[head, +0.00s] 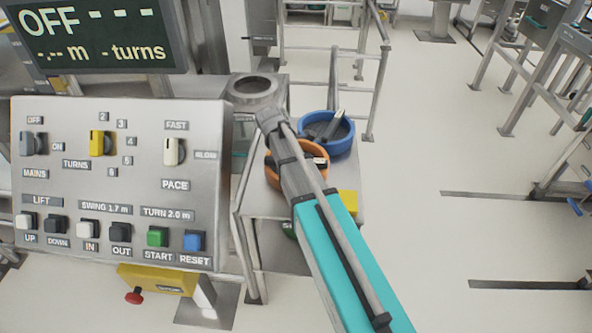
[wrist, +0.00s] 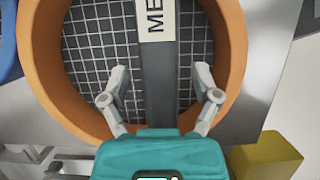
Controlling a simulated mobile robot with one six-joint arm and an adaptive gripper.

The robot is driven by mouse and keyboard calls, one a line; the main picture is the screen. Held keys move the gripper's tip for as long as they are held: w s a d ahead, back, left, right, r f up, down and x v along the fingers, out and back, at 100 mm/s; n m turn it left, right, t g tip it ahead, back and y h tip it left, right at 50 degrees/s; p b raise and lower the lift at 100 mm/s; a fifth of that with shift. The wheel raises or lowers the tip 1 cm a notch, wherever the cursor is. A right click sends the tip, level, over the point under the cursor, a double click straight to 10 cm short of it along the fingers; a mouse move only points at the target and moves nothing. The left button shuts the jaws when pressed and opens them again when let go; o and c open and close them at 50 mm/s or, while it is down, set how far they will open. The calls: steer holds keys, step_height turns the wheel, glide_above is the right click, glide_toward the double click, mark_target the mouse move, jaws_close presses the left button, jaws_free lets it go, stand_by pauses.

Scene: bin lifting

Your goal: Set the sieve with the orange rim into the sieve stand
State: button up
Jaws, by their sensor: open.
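The sieve with the orange rim (head: 271,175) sits on the steel bench top, partly covered by my arm in the head view. In the wrist view its orange rim (wrist: 240,50) surrounds a dark mesh, and a dark grey handle bar (wrist: 160,95) with a white label crosses it. My gripper (wrist: 162,72) is open, one finger each side of the bar, with gaps visible. Its contact height is unclear. The gripper is not distinguishable in the head view. A round ring (head: 253,87) at the bench's back left looks like the sieve stand; its centre looks empty.
A sieve with a blue rim (head: 348,137) stands behind the orange one; its rim also shows in the wrist view (wrist: 8,40). A yellow block (head: 349,201) is near the bench's front right, also in the wrist view (wrist: 262,162). A control panel (head: 120,180) stands left.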

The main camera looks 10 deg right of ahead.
steer(key=shift+d+f, duration=0.15)
steer(key=shift+f, duration=0.15)
stand_by(0.4)
jaws_close()
